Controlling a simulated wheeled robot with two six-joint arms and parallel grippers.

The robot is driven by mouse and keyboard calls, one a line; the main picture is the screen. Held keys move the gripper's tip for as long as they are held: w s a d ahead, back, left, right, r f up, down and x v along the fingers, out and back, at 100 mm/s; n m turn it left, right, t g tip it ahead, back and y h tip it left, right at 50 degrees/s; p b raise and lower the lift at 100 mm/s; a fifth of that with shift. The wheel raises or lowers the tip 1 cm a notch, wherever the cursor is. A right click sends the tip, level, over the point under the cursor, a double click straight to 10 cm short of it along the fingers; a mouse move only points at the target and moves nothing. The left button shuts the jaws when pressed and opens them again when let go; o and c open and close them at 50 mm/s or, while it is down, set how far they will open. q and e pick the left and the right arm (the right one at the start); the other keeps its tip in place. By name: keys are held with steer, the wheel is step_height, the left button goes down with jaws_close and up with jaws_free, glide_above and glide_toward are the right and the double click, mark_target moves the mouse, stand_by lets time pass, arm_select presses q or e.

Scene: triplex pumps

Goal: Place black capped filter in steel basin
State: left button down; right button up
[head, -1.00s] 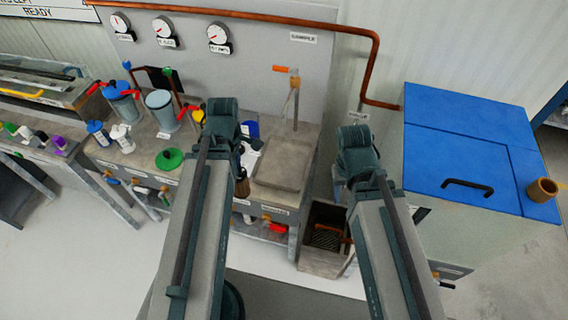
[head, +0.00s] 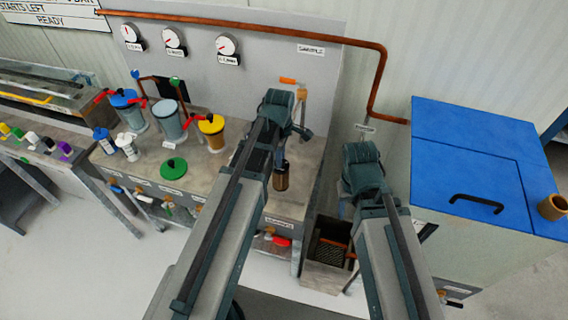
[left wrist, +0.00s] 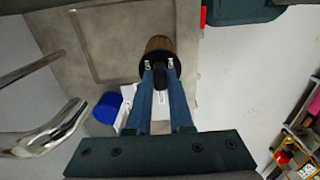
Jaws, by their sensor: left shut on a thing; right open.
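The black capped filter shows its brown ribbed body (head: 281,180) below my left gripper (head: 281,155) in the head view. In the left wrist view the fingertips (left wrist: 159,66) are shut on its black cap, with the brown body (left wrist: 158,44) beyond. The steel basin (left wrist: 112,48) lies under and left of the filter in that view. The filter is over the basin's edge area; its height above it is unclear. My left arm hides much of the basin in the head view. My right gripper (head: 348,205) is open and empty, right of the bench.
A tap with an orange handle (head: 288,81) stands behind the basin; its chrome spout (left wrist: 45,135) is close to my left gripper. Housings with blue and yellow (head: 212,125) tops and a green lid (head: 174,168) are left. A blue-topped cabinet (head: 465,150) stands right.

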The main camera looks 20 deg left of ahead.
arm_select(q)
steer(key=shift+w, duration=0.1)
steer(key=f+b, duration=0.2)
steer(key=d+f+b, duration=0.1)
steer(key=shift+w+f, duration=0.2)
steer(key=shift+w, duration=0.2)
steer(key=shift+f+b, duration=0.1)
steer(key=shift+b, duration=0.2)
steer(key=shift+a+f, duration=0.1)
steer(key=shift+f, duration=0.15)
steer(key=c, duration=0.8)
jaws_free()
steer(key=shift+r, duration=0.25)
